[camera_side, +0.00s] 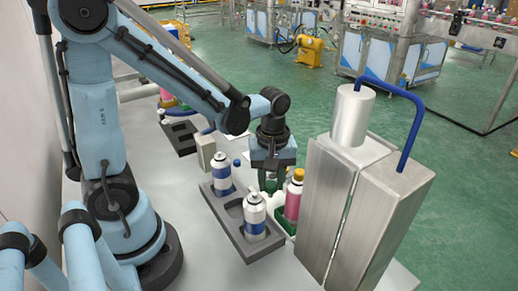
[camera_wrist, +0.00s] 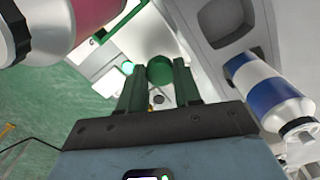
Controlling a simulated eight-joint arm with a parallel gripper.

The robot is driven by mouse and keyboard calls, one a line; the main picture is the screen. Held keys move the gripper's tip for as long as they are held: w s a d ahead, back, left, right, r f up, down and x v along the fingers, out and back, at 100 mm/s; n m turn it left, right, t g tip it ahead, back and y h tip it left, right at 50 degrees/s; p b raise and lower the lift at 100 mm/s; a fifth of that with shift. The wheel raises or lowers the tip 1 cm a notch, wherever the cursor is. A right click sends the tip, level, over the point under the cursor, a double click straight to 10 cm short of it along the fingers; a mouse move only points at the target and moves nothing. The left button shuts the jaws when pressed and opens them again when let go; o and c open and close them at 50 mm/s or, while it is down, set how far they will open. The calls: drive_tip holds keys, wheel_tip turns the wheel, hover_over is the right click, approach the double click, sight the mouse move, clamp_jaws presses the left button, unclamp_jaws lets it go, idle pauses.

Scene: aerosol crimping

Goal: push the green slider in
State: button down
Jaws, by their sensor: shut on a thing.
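The green slider (camera_side: 281,221) shows in the side view at the foot of the crimping machine. The slider's edge shows as a green strip beside the can. Most of the slider is hidden by the can and my gripper.
The steel crimping machine (camera_side: 345,200) with a blue hose stands close on the right. A dark tray (camera_side: 232,221) with two blue and white cans (camera_side: 254,216) lies to the left. A small beige box (camera_side: 207,153) and another dark rack (camera_side: 180,137) stand behind.

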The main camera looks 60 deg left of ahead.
drive_tip(key=shift+d, duration=2.5)
drive_tip(key=c, duration=0.8)
unclamp_jaws()
drive_tip(key=shift+r, duration=0.1)
drive_tip(key=shift+r, duration=5.95)
